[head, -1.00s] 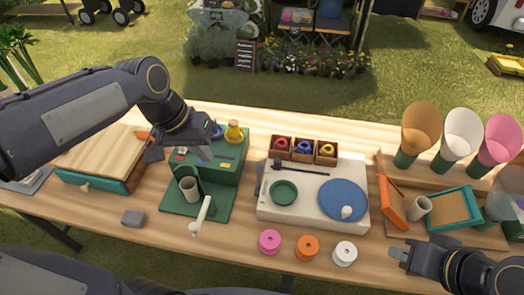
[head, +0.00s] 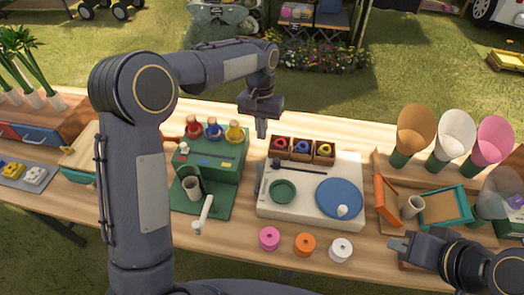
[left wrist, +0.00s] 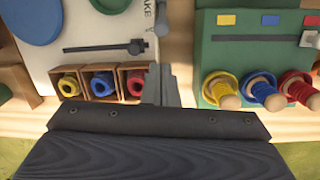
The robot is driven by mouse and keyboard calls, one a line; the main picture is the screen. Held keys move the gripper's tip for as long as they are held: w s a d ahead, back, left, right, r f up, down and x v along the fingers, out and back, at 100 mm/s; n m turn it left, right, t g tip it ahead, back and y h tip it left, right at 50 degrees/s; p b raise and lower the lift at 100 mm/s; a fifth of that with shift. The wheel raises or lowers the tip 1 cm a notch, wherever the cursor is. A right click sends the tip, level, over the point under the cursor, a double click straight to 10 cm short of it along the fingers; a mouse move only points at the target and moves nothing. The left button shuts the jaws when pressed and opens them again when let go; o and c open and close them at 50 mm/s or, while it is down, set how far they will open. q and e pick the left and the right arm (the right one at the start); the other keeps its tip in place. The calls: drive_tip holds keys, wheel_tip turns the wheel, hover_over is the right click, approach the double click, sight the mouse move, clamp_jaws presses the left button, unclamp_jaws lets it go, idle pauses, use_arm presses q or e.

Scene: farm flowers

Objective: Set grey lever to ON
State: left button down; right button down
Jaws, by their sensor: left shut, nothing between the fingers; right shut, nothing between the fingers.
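The white box (head: 313,211) stands mid-table with a green disc, a blue disc and a dark rod on top. A small grey part that looks like the lever (head: 258,178) sits at its left side; it also shows in the left wrist view (left wrist: 163,18). Its ON mark is not readable. My left gripper (head: 262,134) is shut and empty, pointing down above the box's back left corner, apart from the lever. In the left wrist view its fingers (left wrist: 160,90) show between the box and the green machine. My right gripper (head: 398,244) is shut and empty at the front right.
Pink, orange (head: 305,244) and white spools lie in front. Paper cones (head: 415,130) and trays stand to the right.

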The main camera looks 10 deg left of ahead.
sight(259, 178)
use_arm(q)
wheel_tip(259, 178, down, 10)
drive_tip(key=s+p, duration=0.1)
drive_tip(key=shift+s+d+r, duration=0.15)
drive_tip(key=shift+s+d, duration=0.05)
drive_tip(key=shift+s, duration=0.05)
idle(0.4)
